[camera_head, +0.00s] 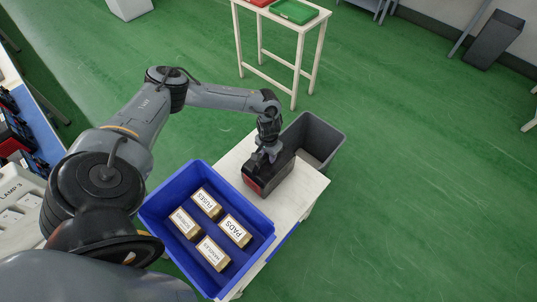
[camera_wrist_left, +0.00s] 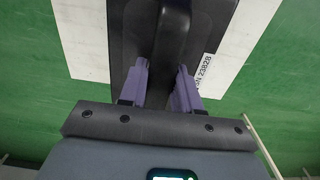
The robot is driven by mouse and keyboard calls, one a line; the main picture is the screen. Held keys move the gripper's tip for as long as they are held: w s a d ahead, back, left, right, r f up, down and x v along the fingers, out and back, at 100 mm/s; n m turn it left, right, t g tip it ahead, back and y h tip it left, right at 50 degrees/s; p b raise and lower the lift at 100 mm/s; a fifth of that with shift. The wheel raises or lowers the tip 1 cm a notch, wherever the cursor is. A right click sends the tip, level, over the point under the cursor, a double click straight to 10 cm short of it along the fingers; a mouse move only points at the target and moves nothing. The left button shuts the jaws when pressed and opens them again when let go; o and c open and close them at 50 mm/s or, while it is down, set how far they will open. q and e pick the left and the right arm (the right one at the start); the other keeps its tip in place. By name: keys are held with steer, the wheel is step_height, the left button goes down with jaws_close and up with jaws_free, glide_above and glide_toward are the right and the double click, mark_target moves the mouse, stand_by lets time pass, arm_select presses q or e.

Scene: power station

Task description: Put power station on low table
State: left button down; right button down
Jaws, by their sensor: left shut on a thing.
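The power station (camera_head: 272,183) is a dark box with a red end, over the white low table (camera_head: 305,193), between the blue bin and the grey bin. I cannot tell whether it rests on the tabletop or hangs just above it. My left gripper (camera_head: 265,153) reaches down onto it from above. In the left wrist view the purple fingers (camera_wrist_left: 160,88) are shut on the handle of the power station (camera_wrist_left: 130,30); a white label shows on its right side. The white tabletop (camera_wrist_left: 235,50) shows on both sides of it. My right gripper is not in view.
A blue bin (camera_head: 167,192) with several labelled boxes stands at the table's near end. A taller white table (camera_head: 278,20) with red and green trays is at the back. Green floor on the right is clear.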

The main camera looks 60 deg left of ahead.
arm_select(q)
steer(key=shift+w+r, duration=0.1)
steer(key=shift+w, duration=0.05)
steer(key=c, duration=1.2)
jaws_free()
steer(key=shift+f, duration=0.25)
steer(key=shift+c, duration=0.2)
steer(key=o, duration=0.5)
steer(key=shift+a+r, duration=0.1)
steer(key=shift+c, duration=0.2)
steer(key=shift+r, duration=0.1)
